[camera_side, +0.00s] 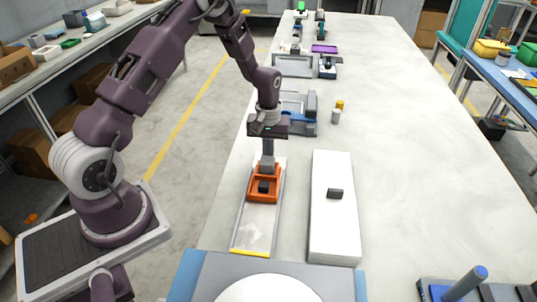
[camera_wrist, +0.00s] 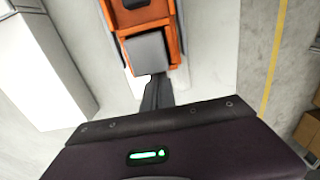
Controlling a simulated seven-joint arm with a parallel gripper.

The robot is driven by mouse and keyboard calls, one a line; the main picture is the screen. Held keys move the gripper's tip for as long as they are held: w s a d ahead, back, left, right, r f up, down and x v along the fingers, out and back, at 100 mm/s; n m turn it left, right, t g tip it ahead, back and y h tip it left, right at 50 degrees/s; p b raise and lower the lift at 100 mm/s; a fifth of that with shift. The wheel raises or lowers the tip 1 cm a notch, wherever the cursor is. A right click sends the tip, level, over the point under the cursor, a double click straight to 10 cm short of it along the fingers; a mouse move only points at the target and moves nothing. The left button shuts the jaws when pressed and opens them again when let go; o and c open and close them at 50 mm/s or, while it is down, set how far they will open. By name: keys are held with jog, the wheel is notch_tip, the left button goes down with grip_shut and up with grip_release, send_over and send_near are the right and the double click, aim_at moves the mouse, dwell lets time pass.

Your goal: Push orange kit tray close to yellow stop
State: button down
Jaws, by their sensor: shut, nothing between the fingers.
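The orange kit tray (camera_side: 251,198) lies in a long pale track with a dark block in it. It also shows at the top of the wrist view (camera_wrist: 170,48). The yellow stop (camera_side: 250,252) crosses the near end of the track, with a bare stretch of track between it and the tray. My gripper (camera_side: 267,167) is shut and empty, pointing down at the tray's far end, the end away from the stop. The stop is not visible in the wrist view.
A long white box (camera_side: 334,228) with a small black piece (camera_side: 335,193) on top stands right of the track. A blue-grey fixture (camera_side: 298,112) and small yellow and white cylinders (camera_side: 336,116) lie beyond. A round white plate (camera_side: 270,288) is at the near edge. The table's right side is largely clear.

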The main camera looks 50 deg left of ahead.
aim_at(260, 204)
jog(key=s+d, duration=1.1)
jog(key=shift+a, duration=0.1)
